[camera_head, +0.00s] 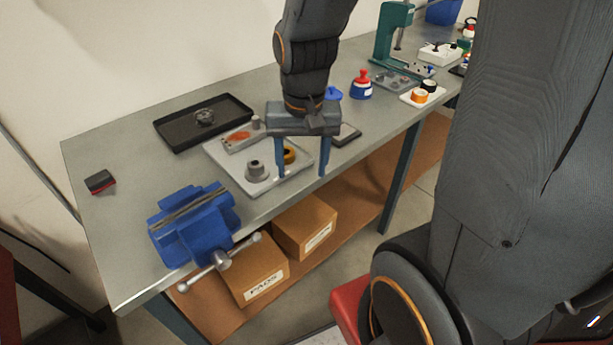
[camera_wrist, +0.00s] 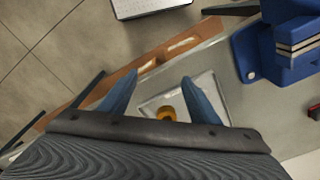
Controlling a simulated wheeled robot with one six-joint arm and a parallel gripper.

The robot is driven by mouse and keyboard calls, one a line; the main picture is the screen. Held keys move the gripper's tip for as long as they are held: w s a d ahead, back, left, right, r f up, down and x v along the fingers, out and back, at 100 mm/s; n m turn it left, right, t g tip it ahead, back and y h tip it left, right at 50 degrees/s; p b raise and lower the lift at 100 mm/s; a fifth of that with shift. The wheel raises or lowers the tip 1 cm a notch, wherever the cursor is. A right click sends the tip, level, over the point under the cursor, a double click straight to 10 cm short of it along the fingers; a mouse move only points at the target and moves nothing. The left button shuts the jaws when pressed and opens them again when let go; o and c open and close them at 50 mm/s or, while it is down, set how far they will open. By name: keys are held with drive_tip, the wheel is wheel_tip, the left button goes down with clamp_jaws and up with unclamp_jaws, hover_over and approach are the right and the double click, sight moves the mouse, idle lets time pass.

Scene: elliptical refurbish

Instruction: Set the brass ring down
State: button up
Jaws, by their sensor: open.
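The brass ring (camera_head: 290,155) sits on the light tray (camera_head: 226,163) on the workbench. It is partly hidden behind a finger of my gripper in the head view. In the wrist view the brass ring (camera_wrist: 166,113) lies on the tray (camera_wrist: 148,106), between the lines of the two fingers. My gripper (camera_head: 301,174) points down over the tray's right side, with its blue fingers spread and nothing between the tips. The fingers also show wide apart in the wrist view (camera_wrist: 158,78). I cannot tell the exact gap between fingers and ring.
A grey stepped part (camera_head: 256,171) stands on the tray left of the ring. A blue vise (camera_head: 195,225) is at the bench's front left. A black tray (camera_head: 180,135) lies behind. A red-and-blue bottle (camera_head: 361,86) and a green press (camera_head: 392,40) stand to the right.

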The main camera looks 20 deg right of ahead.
drive_tip(key=s+n, duration=0.1)
drive_tip(key=n, duration=0.1)
drive_tip(key=s+f+n, duration=0.1)
drive_tip(key=s+n, duration=0.1)
drive_tip(key=shift+a+f, duration=0.1)
drive_tip(key=shift+f, duration=0.05)
